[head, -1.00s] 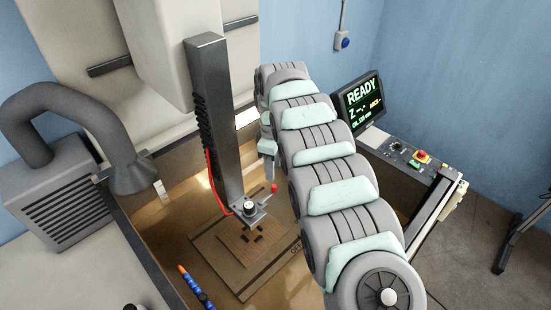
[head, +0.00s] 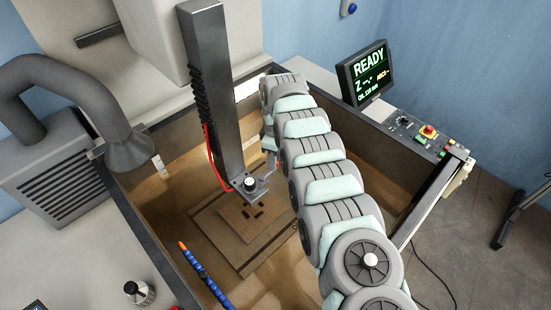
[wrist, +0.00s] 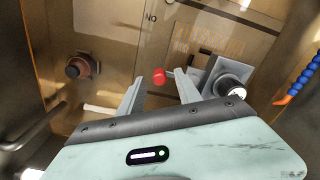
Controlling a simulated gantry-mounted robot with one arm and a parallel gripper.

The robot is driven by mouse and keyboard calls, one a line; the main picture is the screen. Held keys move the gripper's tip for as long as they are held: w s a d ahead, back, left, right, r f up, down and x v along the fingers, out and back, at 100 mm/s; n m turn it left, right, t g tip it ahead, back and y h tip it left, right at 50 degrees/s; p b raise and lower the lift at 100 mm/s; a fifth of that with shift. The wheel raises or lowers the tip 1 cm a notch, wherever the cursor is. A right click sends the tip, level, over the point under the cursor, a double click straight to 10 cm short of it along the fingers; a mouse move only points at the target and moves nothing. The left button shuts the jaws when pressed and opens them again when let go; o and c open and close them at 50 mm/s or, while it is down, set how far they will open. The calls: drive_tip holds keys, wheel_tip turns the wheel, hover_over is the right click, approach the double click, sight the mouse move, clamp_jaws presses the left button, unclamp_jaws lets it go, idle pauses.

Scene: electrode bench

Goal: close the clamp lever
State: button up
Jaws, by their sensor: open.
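The clamp lever's red ball knob (wrist: 159,76) shows in the wrist view, just left of the grey clamp block (wrist: 224,78) with its round dark-and-white knob (wrist: 231,89). My gripper (wrist: 156,79) is open. Its two fingers stand either side of the red knob in the picture; I cannot tell how far beyond the tips the knob lies. In the head view the clamp head (head: 250,187) hangs at the foot of the dark vertical column (head: 215,90). My gripper is partly hidden behind my arm there, and the lever is hard to make out.
Below the clamp lies a brown plate (head: 240,221) with dark slots, in a walled tank. A blue segmented hose (head: 203,275) rises at the tank's front left. A monitor reading READY (head: 364,73) and a control panel (head: 425,138) stand at the right.

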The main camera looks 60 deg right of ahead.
drive_tip(key=shift+f, duration=0.4)
clamp_jaws()
idle(1.3)
